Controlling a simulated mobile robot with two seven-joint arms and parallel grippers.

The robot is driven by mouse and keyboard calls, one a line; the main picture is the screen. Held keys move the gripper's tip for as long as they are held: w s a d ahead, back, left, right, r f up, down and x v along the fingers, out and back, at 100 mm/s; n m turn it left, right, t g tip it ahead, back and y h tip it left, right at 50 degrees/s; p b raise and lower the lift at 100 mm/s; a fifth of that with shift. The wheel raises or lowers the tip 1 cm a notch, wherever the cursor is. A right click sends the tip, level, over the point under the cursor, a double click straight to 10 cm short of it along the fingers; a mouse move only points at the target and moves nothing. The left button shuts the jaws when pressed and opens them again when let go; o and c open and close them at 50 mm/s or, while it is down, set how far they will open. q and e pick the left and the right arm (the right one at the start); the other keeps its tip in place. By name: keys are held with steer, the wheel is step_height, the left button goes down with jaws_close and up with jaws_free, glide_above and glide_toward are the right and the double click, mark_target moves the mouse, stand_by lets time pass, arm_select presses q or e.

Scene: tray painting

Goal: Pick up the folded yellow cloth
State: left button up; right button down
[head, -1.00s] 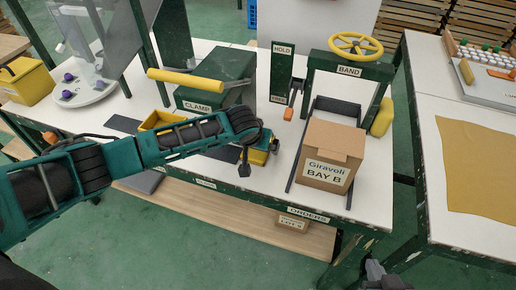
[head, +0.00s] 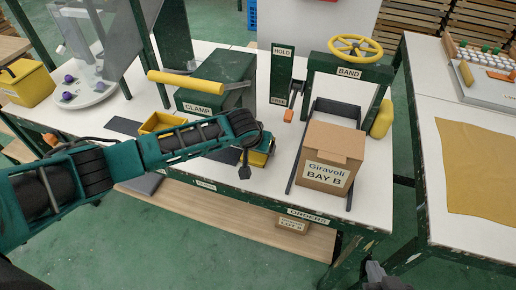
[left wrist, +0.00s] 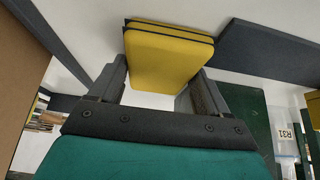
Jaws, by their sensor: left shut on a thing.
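The folded yellow cloth (left wrist: 165,58) sits between the two dark fingers of my left gripper (left wrist: 155,85) in the left wrist view. It is a thick pad with layered edges, and the gripper is shut on it. In the head view, a small yellow patch (head: 259,158) shows just below the end of my left arm, over the bench's front edge; the arm hides most of the gripper there. My right gripper (head: 376,274) shows only in part at the bottom edge, low and away from the cloth; its fingers are unclear.
A cardboard box (head: 331,160) labelled Giravoli BAY B stands right of my left gripper in the band frame (head: 349,72). The green clamp (head: 215,90) stands behind my arm. A yellow tray (head: 162,121) is partly hidden by it.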

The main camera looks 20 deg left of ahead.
arm_select(q)
steer(key=c, duration=0.4)
steer(key=shift+s, duration=0.1)
step_height(320, 180, up, 4)
steer(key=shift+f, duration=0.1)
steer(key=s, duration=0.6)
steer(key=s+p, duration=0.1)
steer(key=s, duration=1)
steer(key=shift+s+a+p, duration=0.3)
steer(key=shift+s, duration=0.1)
